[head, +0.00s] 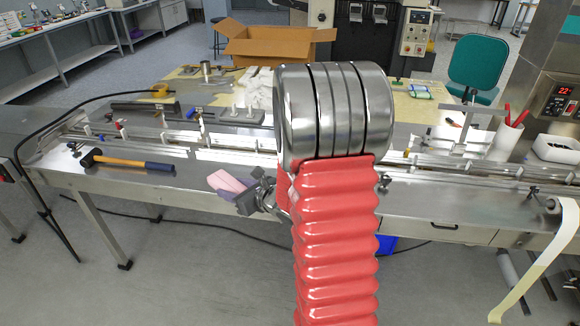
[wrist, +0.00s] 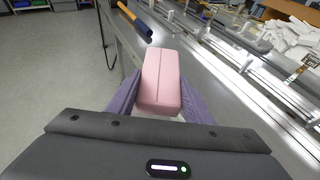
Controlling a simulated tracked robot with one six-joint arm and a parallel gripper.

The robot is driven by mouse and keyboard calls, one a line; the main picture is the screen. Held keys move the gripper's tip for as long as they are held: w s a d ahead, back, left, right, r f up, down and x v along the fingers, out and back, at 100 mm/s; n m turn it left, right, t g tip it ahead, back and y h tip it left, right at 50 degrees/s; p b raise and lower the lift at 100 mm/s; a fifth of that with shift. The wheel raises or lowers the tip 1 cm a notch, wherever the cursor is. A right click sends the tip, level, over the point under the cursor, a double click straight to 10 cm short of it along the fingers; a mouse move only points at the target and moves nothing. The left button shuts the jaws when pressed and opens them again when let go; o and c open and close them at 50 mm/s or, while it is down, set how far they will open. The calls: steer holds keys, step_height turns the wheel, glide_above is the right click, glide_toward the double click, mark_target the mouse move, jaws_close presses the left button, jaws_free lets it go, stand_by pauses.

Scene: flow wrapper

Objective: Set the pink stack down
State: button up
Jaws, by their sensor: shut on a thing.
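The pink stack (wrist: 162,80) is a block with a seam running along its length. It sits between the two purple fingers of my gripper (wrist: 163,103) in the wrist view, and the gripper is shut on it. In the head view the pink stack (head: 229,183) shows at the left of my red arm, held by my gripper (head: 233,194) near the front edge of the metal bench (head: 150,190). I cannot tell its exact height or whether it touches the bench. Part of the gripper and the bench behind my arm are hidden.
A hammer (head: 127,161) with an orange and dark handle lies on the bench to the left. Rails (head: 225,155) run along the bench behind. An open cardboard box (head: 268,45) stands at the back. A tape strip (head: 540,258) hangs at the right. Bare bench lies between hammer and gripper.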

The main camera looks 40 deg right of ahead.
steer(key=s+d+r+m+h, duration=0.1)
steer(key=s+d, duration=0.1)
steer(key=d, duration=0.7)
steer(key=s+d+r+m+h, duration=0.1)
steer(key=s+d+h, duration=0.1)
steer(key=d, duration=0.7)
steer(key=shift+s+d+r, duration=0.25)
steer(key=shift+s, duration=0.55)
steer(key=shift+f, duration=0.1)
steer(key=shift+f, duration=3.35)
steer(key=shift+f, duration=0.6)
steer(key=o, duration=1.2)
steer(key=shift+f, duration=0.1)
steer(key=shift+s+m, duration=0.1)
steer(key=shift+m, duration=0.2)
